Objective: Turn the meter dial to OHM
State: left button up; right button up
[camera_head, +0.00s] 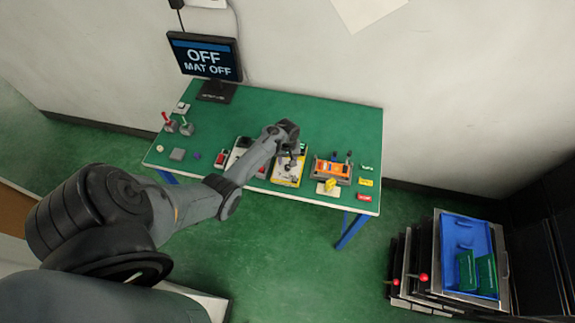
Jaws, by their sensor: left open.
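A yellow-edged meter (288,181) lies on the green table, right of centre near the front edge. My left arm comes in from the left and its gripper (288,160) is over the meter's upper part. The gripper is open; whether it touches the dial cannot be made out, as the gripper and wrist cover that area. The monitor (205,58) at the back left reads OFF and MAT OFF. My right gripper is not in view.
The green table (335,119) is clear at the back right. An orange fixture (333,168) stands right of the meter, with a yellow piece (330,185) in front. Lever switches (186,127) stand at the left. A blue tray (466,244) sits off the table at right.

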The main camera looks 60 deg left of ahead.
aim_at(287, 166)
pick_arm(q)
jog(key=shift+f+b, duration=0.55)
jog(key=shift+f, duration=1.65)
grip_shut()
